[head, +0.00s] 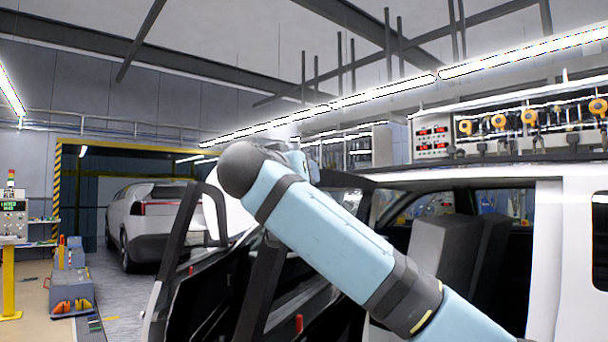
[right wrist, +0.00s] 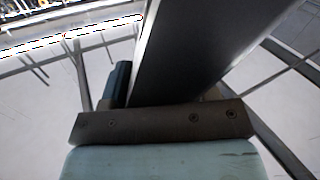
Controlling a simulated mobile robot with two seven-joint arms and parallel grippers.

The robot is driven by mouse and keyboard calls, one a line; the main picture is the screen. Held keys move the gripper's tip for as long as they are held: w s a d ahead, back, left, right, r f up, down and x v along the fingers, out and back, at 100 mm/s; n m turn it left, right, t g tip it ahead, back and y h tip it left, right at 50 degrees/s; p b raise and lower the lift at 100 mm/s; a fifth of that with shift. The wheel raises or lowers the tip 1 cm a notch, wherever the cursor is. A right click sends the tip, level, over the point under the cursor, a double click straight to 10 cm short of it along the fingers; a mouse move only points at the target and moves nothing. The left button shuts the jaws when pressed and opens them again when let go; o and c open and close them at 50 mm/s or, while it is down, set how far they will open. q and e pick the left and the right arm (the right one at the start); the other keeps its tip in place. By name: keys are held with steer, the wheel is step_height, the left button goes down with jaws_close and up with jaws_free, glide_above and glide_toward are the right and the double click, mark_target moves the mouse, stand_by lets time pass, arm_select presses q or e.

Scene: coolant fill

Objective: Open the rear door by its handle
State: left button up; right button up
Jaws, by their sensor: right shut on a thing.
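The white car (head: 547,240) stands at the right with a side opening that shows dark seats (head: 445,250). Dark inner door panels and window frames (head: 190,275) stand out from its side at the lower middle. My right arm crosses in front of them and hides part of the doors. The rear door's handle is not visible. My right gripper (right wrist: 150,100) is shut on a broad dark piece (right wrist: 200,50) that runs up through the right wrist view; it looks like part of the door, but I cannot tell which part. My left gripper is not in view.
Another white car (head: 150,215) is parked behind at the left in a yellow-framed bay. A grey box unit (head: 70,290) and a control panel (head: 14,220) stand at the far left. Open floor (head: 112,285) lies between these and the doors.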

steer(key=shift+f, duration=0.2)
steer(key=o, duration=1.2)
steer(key=shift+c, duration=0.2)
steer(key=shift+o, duration=0.5)
steer(key=shift+w+d, duration=0.1)
steer(key=shift+d, duration=0.05)
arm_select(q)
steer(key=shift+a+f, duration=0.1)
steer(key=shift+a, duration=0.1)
arm_select(e)
steer(key=shift+a, duration=0.2)
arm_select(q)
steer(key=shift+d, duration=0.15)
arm_select(e)
steer(key=shift+d+r, duration=0.1)
steer(key=shift+r, duration=0.05)
